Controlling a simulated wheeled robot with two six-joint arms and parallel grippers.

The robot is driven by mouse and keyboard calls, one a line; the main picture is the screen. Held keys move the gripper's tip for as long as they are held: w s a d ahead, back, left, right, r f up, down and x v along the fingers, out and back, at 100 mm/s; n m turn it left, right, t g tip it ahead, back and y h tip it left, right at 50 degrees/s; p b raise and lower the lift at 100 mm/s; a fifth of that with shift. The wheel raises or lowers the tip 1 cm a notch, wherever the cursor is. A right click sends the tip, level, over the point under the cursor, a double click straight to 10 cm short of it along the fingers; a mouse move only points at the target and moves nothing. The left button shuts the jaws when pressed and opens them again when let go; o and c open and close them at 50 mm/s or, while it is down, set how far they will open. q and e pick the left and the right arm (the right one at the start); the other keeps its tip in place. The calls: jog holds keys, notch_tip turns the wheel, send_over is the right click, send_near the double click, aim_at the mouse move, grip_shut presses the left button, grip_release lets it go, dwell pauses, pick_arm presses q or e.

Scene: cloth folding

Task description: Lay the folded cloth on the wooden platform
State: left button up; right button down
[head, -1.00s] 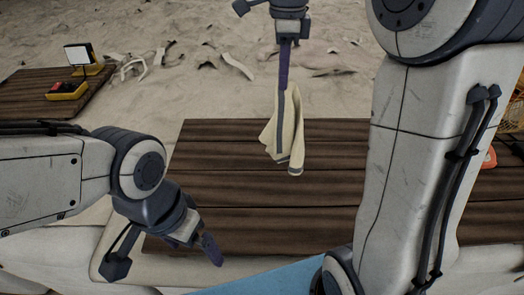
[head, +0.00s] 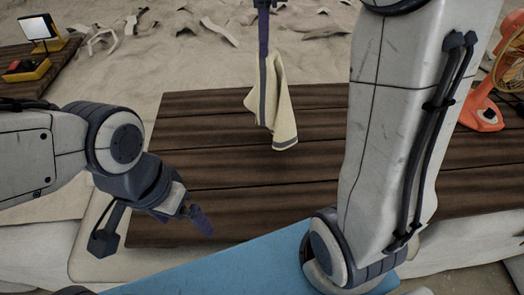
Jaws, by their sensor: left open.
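The cloth (head: 283,105) is cream with grey stripes. It hangs in loose folds from my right gripper (head: 264,50), over the far part of the wooden platform (head: 230,170). The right gripper's fingers appear closed on the cloth's top, and most of that gripper is cut off by the upper picture edge. I cannot tell whether the cloth's lower end touches the planks. The platform is made of dark brown planks and its middle is bare. My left gripper (head: 201,220) is empty, low over the platform's near left part, pointing down to the right.
A blue surface (head: 220,272) lies along the near edge. An orange fan (head: 484,112) stands at the right. Another wooden platform (head: 22,88) at the far left holds a yellow lamp (head: 38,48). Pale debris lies on the sand behind.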

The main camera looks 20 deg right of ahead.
pick_arm(q)
notch_tip(320, 180, down, 4)
jog(key=shift+r+b, duration=0.15)
jog(key=shift+b, duration=1.05)
pick_arm(e)
notch_tip(320, 180, down, 4)
jog(key=shift+r, duration=0.15)
jog(key=shift+d, duration=0.1)
jog(key=w+d+r+n, duration=0.2)
jog(key=w+d+n, duration=0.4)
jog(key=w+d, duration=0.6)
jog(key=shift+w+r+n, duration=0.2)
jog(key=shift+w+n, duration=0.05)
jog(key=shift+n, duration=0.15)
jog(key=shift+d, duration=0.2)
jog(key=shift+a+f, duration=0.15)
